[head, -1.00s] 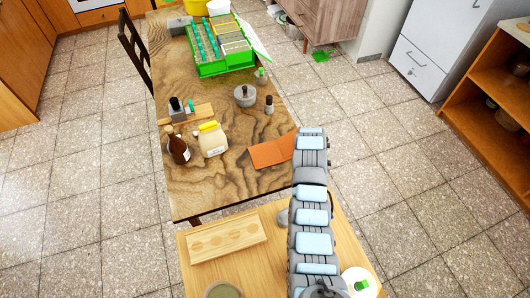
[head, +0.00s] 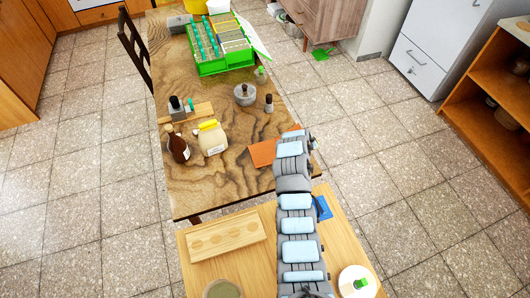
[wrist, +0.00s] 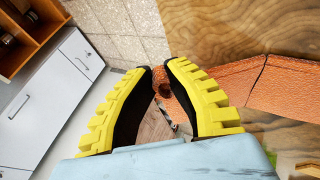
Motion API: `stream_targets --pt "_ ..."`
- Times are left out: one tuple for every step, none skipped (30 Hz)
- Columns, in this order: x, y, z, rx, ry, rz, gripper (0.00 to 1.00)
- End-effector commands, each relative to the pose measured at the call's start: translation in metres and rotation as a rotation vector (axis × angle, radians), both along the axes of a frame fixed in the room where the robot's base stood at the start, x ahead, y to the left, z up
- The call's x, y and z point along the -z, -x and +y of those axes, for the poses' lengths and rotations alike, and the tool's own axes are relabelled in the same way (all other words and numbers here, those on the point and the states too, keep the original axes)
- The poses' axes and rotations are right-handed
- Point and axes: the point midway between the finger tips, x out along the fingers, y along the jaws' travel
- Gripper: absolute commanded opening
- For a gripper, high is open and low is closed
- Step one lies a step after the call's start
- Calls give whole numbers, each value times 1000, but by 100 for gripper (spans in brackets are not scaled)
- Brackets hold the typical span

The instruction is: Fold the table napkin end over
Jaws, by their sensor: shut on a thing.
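The orange napkin (head: 262,153) lies on the near right part of the wooden table. My arm covers its right part in the head view. In the wrist view the napkin (wrist: 288,86) stretches right from my fingertips, with a crease line across it. My gripper (wrist: 160,70) has yellow ribbed fingers with dark inner pads. Its tips are close together on the napkin's end, and some orange shows between the fingers. The exact grip point is partly hidden by the fingers. In the head view my arm hides the gripper.
A brown bottle (head: 178,148) and a cream container with a yellow cap (head: 212,138) stand left of the napkin. A stone bowl (head: 245,95) and a green crate (head: 225,66) are farther back. Bare table lies between the bottles and napkin.

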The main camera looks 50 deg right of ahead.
Motion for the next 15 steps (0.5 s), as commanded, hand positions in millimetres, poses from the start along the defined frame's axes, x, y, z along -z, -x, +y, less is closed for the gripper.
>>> stream_targets --pt "0 0 0 0 0 -1 0" --pt "0 0 0 1 0 -1 0" --pt "0 0 0 0 0 -1 0" --pt "0 0 0 0 1 0 0" --pt "0 -1 0 0 3 1 0" --pt "-1 -1 1 -2 9 5 0" --pt "-1 -2 2 -2 17 8 0" --pt "-1 -3 3 -3 26 13 0" --pt "-3 -4 5 -3 42 20 0" --pt "-4 -4 5 -4 54 27 0" --pt "-5 -4 6 -4 66 32 0" --pt "-6 -4 7 -3 81 40 0" --pt "-7 -4 7 -2 90 46 0" --pt "-7 -5 8 -2 97 48 0" --pt "-8 -5 9 -2 105 53 0"
